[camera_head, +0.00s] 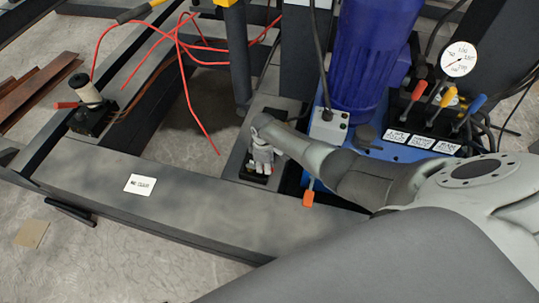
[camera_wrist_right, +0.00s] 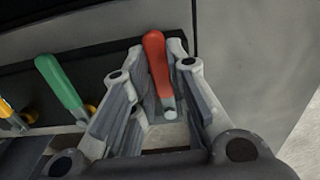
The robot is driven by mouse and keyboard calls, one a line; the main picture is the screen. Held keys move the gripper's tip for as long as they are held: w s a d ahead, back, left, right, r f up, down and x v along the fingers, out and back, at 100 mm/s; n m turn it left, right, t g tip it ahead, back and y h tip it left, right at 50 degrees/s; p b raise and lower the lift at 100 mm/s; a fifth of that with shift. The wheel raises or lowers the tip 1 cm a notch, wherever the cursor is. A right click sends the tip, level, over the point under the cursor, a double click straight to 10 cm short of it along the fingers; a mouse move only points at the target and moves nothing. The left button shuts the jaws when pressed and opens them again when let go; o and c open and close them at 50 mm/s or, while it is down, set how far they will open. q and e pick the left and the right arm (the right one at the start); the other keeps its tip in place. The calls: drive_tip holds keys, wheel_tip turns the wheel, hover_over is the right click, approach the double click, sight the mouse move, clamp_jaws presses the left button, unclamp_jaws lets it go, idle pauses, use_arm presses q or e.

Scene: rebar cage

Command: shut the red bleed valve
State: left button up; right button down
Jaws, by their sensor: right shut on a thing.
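The red bleed valve lever (camera_wrist_right: 158,68) stands between the two fingers of my right gripper (camera_wrist_right: 157,55) in the wrist view, leaning slightly, with its pivot end low between the fingers. My right gripper is shut on this lever. In the head view, my right gripper (camera_head: 262,160) points down over a small black valve block on the grey frame, and it hides the red lever there. My left gripper does not show in either view.
A green lever (camera_wrist_right: 58,82) and a yellow lever (camera_wrist_right: 10,116) stand left of the red one. A blue motor (camera_head: 370,50), a pressure gauge (camera_head: 459,59) and several coloured levers are right of my gripper. Red cables (camera_head: 190,90) hang to the left.

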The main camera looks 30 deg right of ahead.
drive_tip(key=shift+s+a+m, duration=0.1)
drive_tip(key=shift+m, duration=0.2)
drive_tip(key=c, duration=1.4)
unclamp_jaws()
drive_tip(key=shift+r, duration=6.05)
drive_tip(key=shift+s+f, duration=0.1)
